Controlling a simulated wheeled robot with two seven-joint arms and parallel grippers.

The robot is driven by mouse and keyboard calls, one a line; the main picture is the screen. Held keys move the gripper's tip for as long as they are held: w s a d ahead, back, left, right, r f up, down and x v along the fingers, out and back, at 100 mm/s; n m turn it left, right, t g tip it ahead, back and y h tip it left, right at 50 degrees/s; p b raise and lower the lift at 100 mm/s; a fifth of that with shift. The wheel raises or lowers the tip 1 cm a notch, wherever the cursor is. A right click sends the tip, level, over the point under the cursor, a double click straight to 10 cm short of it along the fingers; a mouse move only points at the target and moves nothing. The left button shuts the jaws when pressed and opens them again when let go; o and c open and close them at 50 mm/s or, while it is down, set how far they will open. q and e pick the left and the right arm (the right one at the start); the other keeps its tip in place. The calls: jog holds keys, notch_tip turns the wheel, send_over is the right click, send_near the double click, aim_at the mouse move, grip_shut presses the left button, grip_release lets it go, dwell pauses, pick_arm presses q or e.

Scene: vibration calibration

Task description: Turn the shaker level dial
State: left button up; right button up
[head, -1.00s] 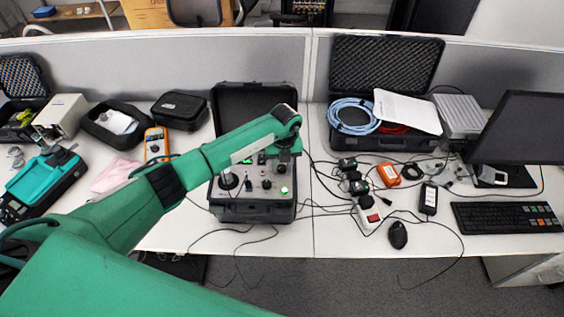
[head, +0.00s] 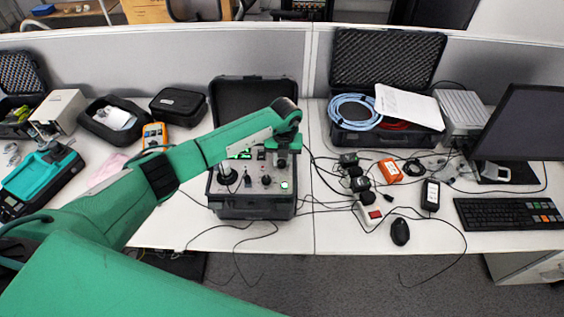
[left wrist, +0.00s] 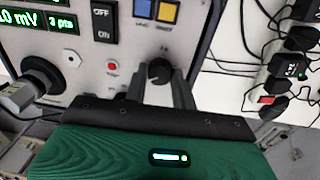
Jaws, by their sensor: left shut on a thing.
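The calibrator (head: 252,212) is an open black case with a grey panel, at the middle of the table in the head view. The shaker level dial is a small black knob (left wrist: 159,71) on the panel in the left wrist view. My left gripper (left wrist: 162,82) has its two grey fingers on either side of this knob and is shut on it. In the head view my left gripper (head: 283,158) points down at the panel's right part and hides the dial. My right gripper is in neither view.
A round metal shaker head (left wrist: 28,88) stands out at the left. Cables and a power strip (head: 371,213) lie right of the case.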

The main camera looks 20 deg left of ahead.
pick_arm(q)
jog(key=m+b, duration=0.2)
jog(key=b, duration=0.1)
jog(key=m+b, duration=0.6)
jog(key=shift+a+f, duration=0.1)
jog(key=shift+f, duration=0.15)
jog(key=shift+r+m+t+b, duration=0.2)
jog(key=shift+m+t+b, duration=0.1)
jog(key=shift+m+b, duration=1.3)
jog(key=shift+r, duration=0.1)
jog(key=o, duration=0.7)
